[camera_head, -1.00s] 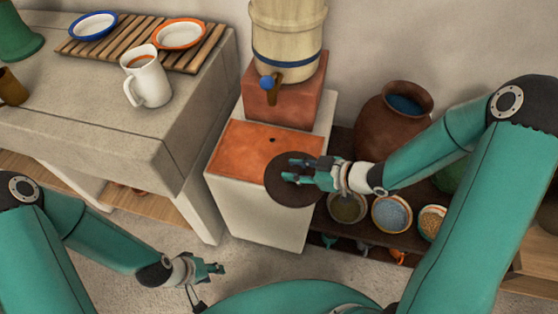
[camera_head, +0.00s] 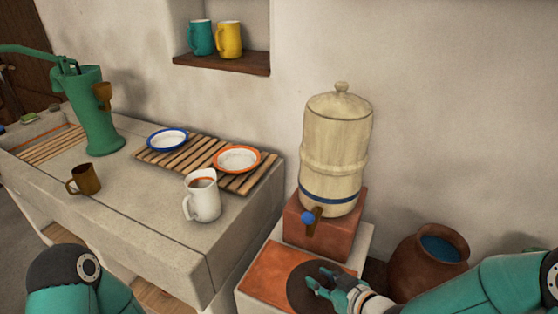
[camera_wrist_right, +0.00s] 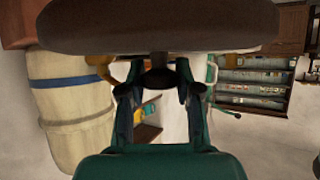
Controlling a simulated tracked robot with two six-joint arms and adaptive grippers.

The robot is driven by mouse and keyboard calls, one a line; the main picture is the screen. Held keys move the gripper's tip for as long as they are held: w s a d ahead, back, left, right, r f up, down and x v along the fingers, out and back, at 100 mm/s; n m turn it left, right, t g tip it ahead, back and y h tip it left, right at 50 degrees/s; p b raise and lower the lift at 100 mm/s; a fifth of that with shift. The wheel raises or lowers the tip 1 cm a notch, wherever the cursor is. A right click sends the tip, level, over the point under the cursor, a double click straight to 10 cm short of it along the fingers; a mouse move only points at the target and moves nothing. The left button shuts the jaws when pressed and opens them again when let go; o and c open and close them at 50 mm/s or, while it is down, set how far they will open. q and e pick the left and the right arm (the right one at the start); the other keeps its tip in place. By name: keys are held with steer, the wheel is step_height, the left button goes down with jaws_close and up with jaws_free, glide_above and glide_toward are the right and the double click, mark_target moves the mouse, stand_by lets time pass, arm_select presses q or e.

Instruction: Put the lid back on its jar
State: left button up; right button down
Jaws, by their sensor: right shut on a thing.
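The lid (camera_head: 297,290) is a dark brown round disc. My right gripper (camera_head: 318,280) is shut on it and holds it in front of the water dispenser, overlapping the orange slab in the head view. In the right wrist view the lid (camera_wrist_right: 155,28) fills the top, and the right gripper (camera_wrist_right: 158,78) pinches its small dark knob. A brown clay jar (camera_head: 425,278) stands to the right of the dispenser, its mouth uncovered and blue inside. My right forearm hides its lower part. My left gripper is out of view.
The cream dispenser (camera_head: 335,160) with a blue tap (camera_head: 308,217) stands on an orange block beside the wall. The orange slab (camera_head: 275,272) lies below it. A stone counter (camera_head: 130,215) at left bears a white pitcher (camera_head: 203,200), a brown mug (camera_head: 84,180) and two plates.

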mark_target(333, 268)
steer(key=w+d+m+h, duration=0.1)
steer(key=w+d+r+m+t+h, duration=0.1)
steer(key=shift+d+r+m+h+p, duration=0.3)
steer(key=shift+d+p, duration=0.05)
steer(key=w+d+f+m+t+h, duration=0.1)
steer(key=d+m+h, duration=0.3)
steer(key=d, duration=0.4)
steer(key=shift+w+a+f, duration=0.1)
steer(key=shift+a, duration=0.05)
